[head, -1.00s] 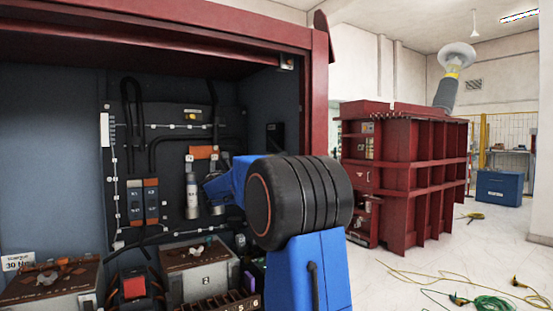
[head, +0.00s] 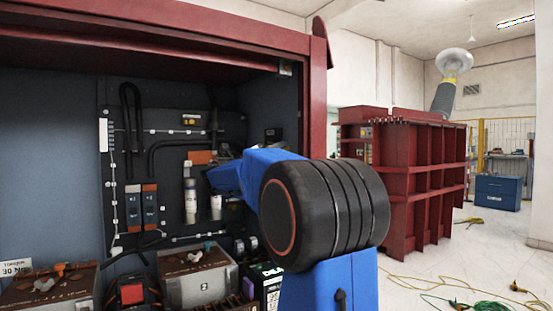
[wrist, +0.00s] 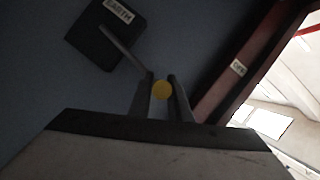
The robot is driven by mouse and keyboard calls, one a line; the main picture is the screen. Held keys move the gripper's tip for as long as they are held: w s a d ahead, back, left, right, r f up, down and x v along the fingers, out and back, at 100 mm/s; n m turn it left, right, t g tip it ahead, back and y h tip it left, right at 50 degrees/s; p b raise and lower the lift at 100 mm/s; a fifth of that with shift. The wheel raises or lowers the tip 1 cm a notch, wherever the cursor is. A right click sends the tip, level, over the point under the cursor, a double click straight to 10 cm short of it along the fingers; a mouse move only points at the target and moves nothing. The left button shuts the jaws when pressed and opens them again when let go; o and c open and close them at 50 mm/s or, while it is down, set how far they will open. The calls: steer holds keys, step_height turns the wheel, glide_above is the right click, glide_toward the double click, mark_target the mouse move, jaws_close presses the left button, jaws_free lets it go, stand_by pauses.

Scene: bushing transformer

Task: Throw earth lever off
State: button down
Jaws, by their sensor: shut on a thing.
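The earth lever is a grey rod (wrist: 122,49) with a round yellow knob (wrist: 162,90). It slants out of a dark box marked EARTH (wrist: 104,32) on the blue-grey cabinet wall in the wrist view. My gripper (wrist: 162,80) is shut on the yellow knob, one finger at each side. A small pale label (wrist: 239,68), which seems to read OFF, is on the red frame to the right of the knob. In the head view the dark box (head: 273,134) shows on the cabinet's right inner wall; my arm hides the gripper and knob there.
The red cabinet post (head: 317,110) stands close at the right of my arm. Inside are a back panel with fittings (head: 190,202) and boxes below (head: 198,278). A red transformer tank (head: 410,180) stands further right, with cables (head: 440,290) on the floor.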

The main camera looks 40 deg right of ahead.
step_height(320, 180, up, 4)
steer(key=n+t, duration=0.1)
steer(key=n, duration=0.3)
steer(key=shift+y, duration=0.4)
steer(key=shift+w+r+n+t, duration=0.1)
steer(key=shift+r+n+t, duration=0.2)
steer(key=shift+r+t, duration=0.1)
steer(key=w+r, duration=0.3)
steer(key=r, duration=0.3)
steer(key=shift+d, duration=0.4)
steer(key=shift+r, duration=0.1)
steer(key=c, duration=1.6)
jaws_free()
steer(key=shift+c, duration=0.2)
